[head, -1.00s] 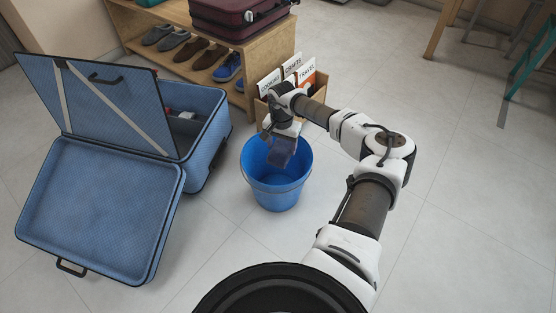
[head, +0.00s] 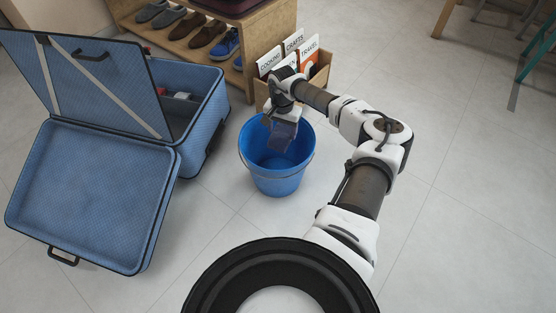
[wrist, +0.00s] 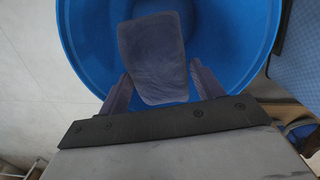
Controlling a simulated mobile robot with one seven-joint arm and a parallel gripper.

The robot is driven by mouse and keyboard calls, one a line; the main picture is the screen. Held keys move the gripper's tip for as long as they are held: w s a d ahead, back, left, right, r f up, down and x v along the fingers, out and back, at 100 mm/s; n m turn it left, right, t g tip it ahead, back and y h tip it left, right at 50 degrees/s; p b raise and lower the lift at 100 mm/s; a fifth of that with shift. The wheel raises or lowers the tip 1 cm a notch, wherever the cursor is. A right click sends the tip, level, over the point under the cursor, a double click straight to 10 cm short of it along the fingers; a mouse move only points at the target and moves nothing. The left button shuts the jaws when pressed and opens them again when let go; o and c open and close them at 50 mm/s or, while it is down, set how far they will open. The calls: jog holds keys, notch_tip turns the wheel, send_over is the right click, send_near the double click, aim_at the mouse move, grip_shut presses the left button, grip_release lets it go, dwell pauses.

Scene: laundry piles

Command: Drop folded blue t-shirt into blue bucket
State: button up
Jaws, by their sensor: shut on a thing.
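The blue bucket (head: 278,183) stands upright on the floor in the middle of the head view. Its inside wall (wrist: 240,30) fills much of the wrist view. The folded t-shirt (head: 283,133), a dark greyish blue, hangs from my gripper (head: 273,116) at the bucket's mouth. In the wrist view the t-shirt (wrist: 153,57) shows between the two fingers of my gripper (wrist: 158,82), with the bucket's inside behind it. My gripper is shut on the t-shirt. The head view does not show clearly how far the t-shirt reaches below the rim.
An open blue suitcase (head: 93,195) lies left of the bucket. A wooden shelf (head: 190,48) with several shoes stands behind. A wooden box (head: 318,80) of books is just behind my gripper.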

jog(key=o, duration=1.1)
jog(key=shift+f, duration=0.1)
jog(key=shift+o, duration=0.2)
notch_tip(320, 180, up, 14)
jog(key=p, duration=0.3)
